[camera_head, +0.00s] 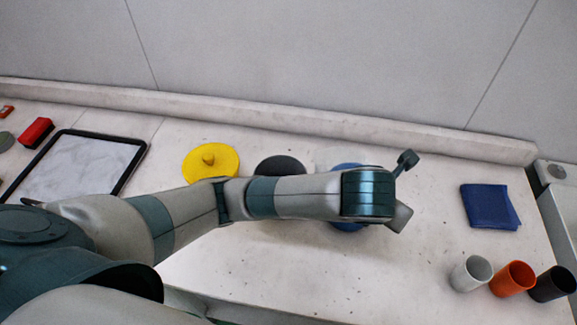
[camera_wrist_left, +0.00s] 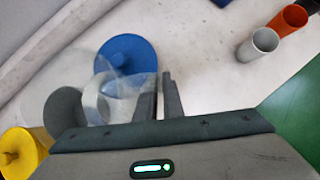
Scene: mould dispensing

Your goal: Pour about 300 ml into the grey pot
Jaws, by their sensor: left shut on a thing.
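My left gripper (camera_wrist_left: 160,85) shows in the wrist view, shut on the clear jug (camera_wrist_left: 117,88) at its handle side. The jug is transparent, so its edges and fill level are hard to tell. In the head view my left wrist hides most of it. The light grey pot (camera_head: 470,273), open at the top, stands at the front right of the table. It also shows in the wrist view (camera_wrist_left: 259,46), apart from the jug and to its right. My right gripper is not in view.
An orange pot (camera_head: 512,279) and a black pot (camera_head: 552,284) stand beside the grey one. A blue cloth (camera_head: 489,206) lies behind. Yellow (camera_head: 211,162), dark grey (camera_head: 279,166) and blue (camera_wrist_left: 128,63) round knobbed pieces line the back. Table between blue piece and pots is clear.

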